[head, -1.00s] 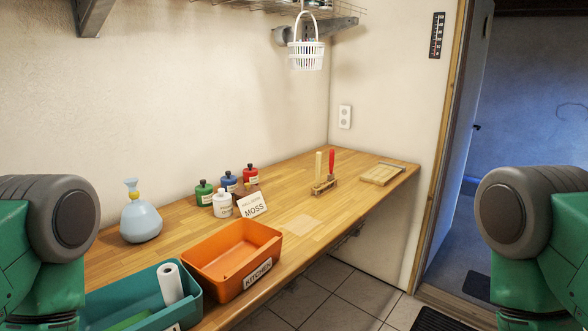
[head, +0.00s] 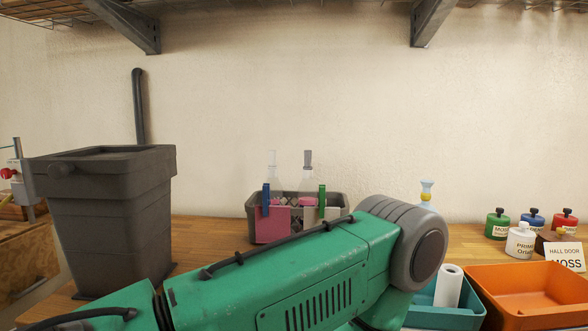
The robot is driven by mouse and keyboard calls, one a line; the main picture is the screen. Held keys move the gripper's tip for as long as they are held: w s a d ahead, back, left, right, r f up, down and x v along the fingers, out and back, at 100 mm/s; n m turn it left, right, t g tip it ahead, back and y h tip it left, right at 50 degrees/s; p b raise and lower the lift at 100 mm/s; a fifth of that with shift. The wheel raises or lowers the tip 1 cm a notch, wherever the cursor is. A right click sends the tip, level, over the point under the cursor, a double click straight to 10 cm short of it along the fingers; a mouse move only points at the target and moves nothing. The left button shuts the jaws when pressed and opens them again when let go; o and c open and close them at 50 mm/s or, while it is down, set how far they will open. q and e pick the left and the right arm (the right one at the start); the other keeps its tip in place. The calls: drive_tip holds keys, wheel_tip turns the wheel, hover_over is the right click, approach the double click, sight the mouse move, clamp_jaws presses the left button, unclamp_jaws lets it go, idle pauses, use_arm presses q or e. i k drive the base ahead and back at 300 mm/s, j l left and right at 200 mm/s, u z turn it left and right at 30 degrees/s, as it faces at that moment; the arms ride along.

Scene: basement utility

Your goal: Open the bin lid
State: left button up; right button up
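The bin (head: 105,220) is a dark grey, tapered container with a wide rim, standing upright on the left part of the wooden counter. A round knob shows on the rim's front left. My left arm crosses the lower part of the head view in front of the bin's right side, but its gripper is out of view. My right gripper is also out of view.
A grey caddy (head: 341,199) with bottles and cloths stands right of the bin. A teal tray (head: 440,316) and an orange tray (head: 530,291) sit at the right. Shelf brackets (head: 428,22) hang overhead. Counter (head: 205,240) between bin and caddy is clear.

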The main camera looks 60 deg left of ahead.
sight(102, 159)
drive_tip(key=u, duration=2.95)
drive_tip(key=k+z, duration=0.1)
